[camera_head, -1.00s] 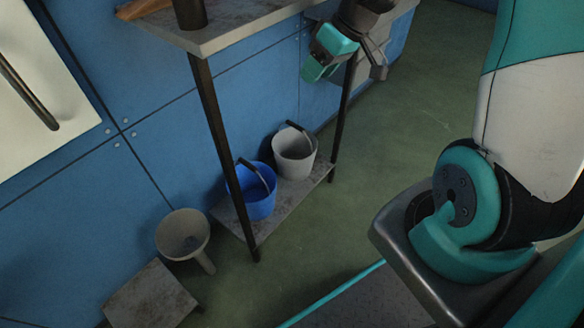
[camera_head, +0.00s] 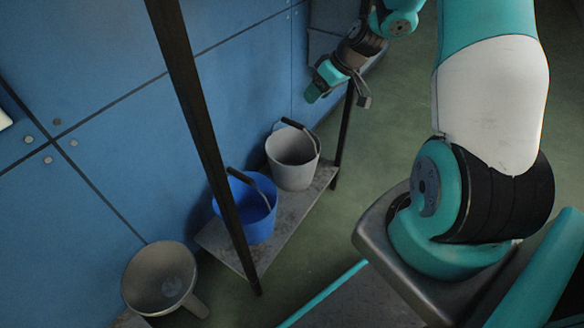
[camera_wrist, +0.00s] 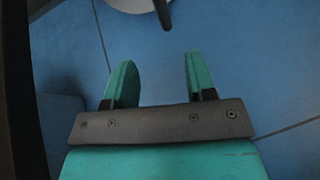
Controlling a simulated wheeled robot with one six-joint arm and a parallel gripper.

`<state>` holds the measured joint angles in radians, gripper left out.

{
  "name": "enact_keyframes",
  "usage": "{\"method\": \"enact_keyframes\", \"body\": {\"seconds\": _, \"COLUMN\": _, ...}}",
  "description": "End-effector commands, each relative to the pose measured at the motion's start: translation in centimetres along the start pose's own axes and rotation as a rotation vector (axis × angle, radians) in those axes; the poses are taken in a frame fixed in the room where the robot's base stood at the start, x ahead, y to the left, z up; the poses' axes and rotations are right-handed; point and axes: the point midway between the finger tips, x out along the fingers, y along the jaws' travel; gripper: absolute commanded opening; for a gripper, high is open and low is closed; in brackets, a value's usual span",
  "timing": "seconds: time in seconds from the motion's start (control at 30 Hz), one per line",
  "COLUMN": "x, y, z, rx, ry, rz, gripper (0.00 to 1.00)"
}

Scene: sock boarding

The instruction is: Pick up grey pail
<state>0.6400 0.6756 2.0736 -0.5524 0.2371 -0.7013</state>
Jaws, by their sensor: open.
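The grey pail (camera_head: 291,172) stands upright on a low grey shelf in the head view, its dark handle tipped up at the back rim. A blue pail (camera_head: 243,222) stands close beside it, nearer and to the left. My gripper (camera_head: 318,88) is above the grey pail and slightly right of it in the picture, apart from it. In the wrist view my gripper (camera_wrist: 160,72) has its two teal fingers spread with nothing between them. A pale rounded thing with a dark bar is cut off at that view's top edge, probably the grey pail (camera_wrist: 130,4).
Dark posts (camera_head: 196,110) rise from the shelf (camera_head: 282,222), one in front of the blue pail and one right of the grey pail. A blue panelled wall (camera_head: 110,125) stands behind. A grey funnel-like vessel (camera_head: 150,285) is at lower left. Green floor (camera_head: 400,110) is open at right.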

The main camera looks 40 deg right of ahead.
Motion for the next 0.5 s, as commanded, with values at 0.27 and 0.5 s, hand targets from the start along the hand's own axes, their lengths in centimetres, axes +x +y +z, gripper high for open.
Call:
{"method": "enact_keyframes", "body": {"seconds": 0.27, "x": 6.4, "y": -0.2, "z": 0.1, "rx": -0.005, "ry": -0.002, "rz": -0.004, "gripper": 0.51}}
{"method": "enact_keyframes", "body": {"seconds": 0.5, "x": 7.7, "y": -0.2, "z": 0.1, "rx": -0.002, "ry": -0.001, "rz": -0.002, "gripper": 0.51}}
